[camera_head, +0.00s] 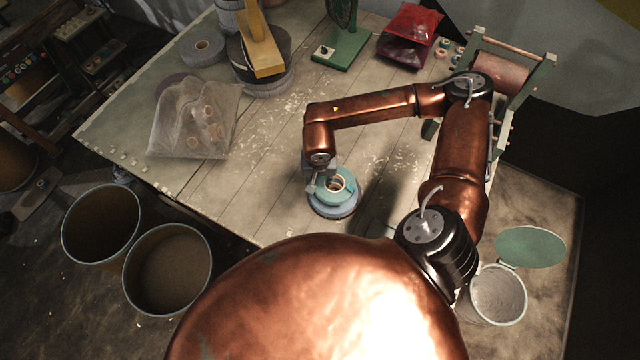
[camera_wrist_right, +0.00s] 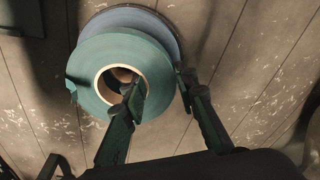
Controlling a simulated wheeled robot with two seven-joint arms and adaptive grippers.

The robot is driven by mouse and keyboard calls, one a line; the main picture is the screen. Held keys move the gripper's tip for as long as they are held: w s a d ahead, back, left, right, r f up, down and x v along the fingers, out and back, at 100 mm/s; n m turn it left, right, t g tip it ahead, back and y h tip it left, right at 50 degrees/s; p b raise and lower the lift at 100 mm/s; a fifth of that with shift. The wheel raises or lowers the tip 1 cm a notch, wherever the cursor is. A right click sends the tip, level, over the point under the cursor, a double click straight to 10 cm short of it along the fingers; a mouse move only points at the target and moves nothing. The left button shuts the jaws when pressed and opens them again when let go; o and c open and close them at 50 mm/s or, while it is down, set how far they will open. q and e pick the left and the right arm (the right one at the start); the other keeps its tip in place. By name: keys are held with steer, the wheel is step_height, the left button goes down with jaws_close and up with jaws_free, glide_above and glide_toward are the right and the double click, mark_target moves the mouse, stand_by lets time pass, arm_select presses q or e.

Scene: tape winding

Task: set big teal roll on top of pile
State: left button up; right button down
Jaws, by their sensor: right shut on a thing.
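The big teal roll (camera_head: 350,187) is gripped by my right gripper (camera_head: 327,182) near the front of the table. In the right wrist view, one finger of the gripper (camera_wrist_right: 162,86) is in the hole of the teal roll (camera_wrist_right: 88,72) and the other is outside its rim. A wider blue-grey roll (camera_head: 334,212) lies directly below it; it also shows behind the teal roll in the wrist view (camera_wrist_right: 135,16). The teal roll is slightly off-centre over it there. I cannot tell whether the two touch, or what lies under the blue-grey roll. My left gripper is not in view.
A clear bag of rolls (camera_head: 190,125) lies at left on the table (camera_head: 265,160). Grey rolls (camera_head: 202,48), a wooden block (camera_head: 262,50), a green stand (camera_head: 340,52) and red bags (camera_head: 412,25) are at the back. A winding frame (camera_head: 530,80) stands right. Bins (camera_head: 165,270) stand front left.

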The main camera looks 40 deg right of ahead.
step_height(320, 180, down, 3)
steer(key=shift+r, duration=0.1)
steer(key=shift+f+b, duration=0.35)
steer(key=shift+f, duration=0.15)
steer(key=c, duration=1.5)
jaws_free()
steer(key=shift+r, duration=0.1)
steer(key=shift+c, duration=0.2)
steer(key=shift+r, duration=0.1)
steer(key=shift+r+p, duration=0.25)
steer(key=shift+p, duration=0.2)
step_height(320, 180, up, 12)
steer(key=s, duration=0.1)
steer(key=shift+s+a, duration=0.15)
steer(key=shift+a, duration=0.3)
steer(key=shift+c, duration=0.3)
